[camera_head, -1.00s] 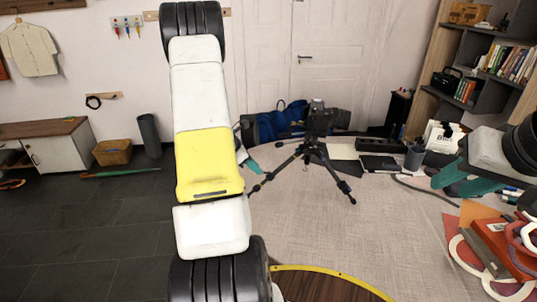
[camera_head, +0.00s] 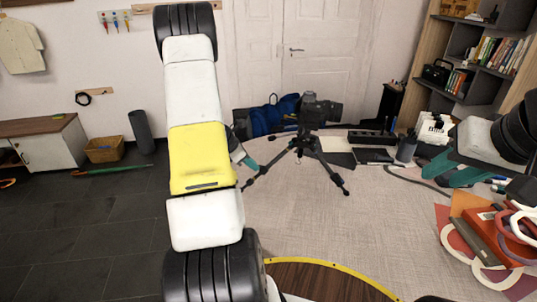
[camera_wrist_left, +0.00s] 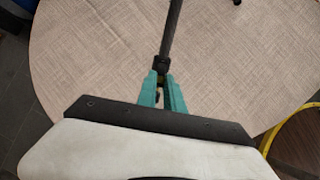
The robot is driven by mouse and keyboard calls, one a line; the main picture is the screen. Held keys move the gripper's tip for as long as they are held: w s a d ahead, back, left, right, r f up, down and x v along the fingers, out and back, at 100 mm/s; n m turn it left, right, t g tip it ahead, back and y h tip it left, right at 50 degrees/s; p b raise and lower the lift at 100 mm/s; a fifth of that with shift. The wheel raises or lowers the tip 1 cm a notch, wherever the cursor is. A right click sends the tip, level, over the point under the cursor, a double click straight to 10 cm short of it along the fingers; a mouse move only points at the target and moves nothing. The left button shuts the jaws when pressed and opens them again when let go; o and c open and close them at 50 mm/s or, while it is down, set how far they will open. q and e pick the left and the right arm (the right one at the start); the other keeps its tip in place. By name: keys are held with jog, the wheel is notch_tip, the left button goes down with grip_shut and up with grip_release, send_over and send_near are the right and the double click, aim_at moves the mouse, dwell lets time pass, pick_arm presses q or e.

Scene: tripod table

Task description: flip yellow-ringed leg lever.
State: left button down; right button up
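The black tripod (camera_head: 301,146) stands on the round table with a camera (camera_head: 315,110) on top. One leg (camera_wrist_left: 173,30) comes down from the top of the left wrist view, ending in a dark joint between my left fingertips. My left gripper (camera_wrist_left: 160,79) has its teal fingers on either side of that joint; whether they press on it I cannot tell. In the head view my left gripper (camera_head: 247,162) is mostly hidden behind my arm, beside the left leg's foot. A small yellowish spot shows between the fingertips; the lever itself is not clear. My right gripper (camera_head: 456,178) is far right, away from the tripod, fingers apart.
The round table (camera_head: 340,222) has a bare middle. Red and orange papers and ring-handled items (camera_head: 490,240) lie at its right. A black box (camera_head: 371,137) and a pen cup (camera_head: 406,150) stand at the back right. A blue bag (camera_head: 272,117) is behind the tripod.

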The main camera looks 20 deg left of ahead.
pick_arm(q)
jog(key=shift+w+d+r, duration=0.25)
jog(key=shift+d+r, duration=0.05)
jog(key=shift+r, duration=0.25)
dwell(0.9)
jog(key=shift+w+d+r, duration=0.35)
dwell(1.3)
jog(key=c, duration=1.6)
grip_release()
jog(key=shift+s+a, duration=0.1)
jog(key=shift+v, duration=2.95)
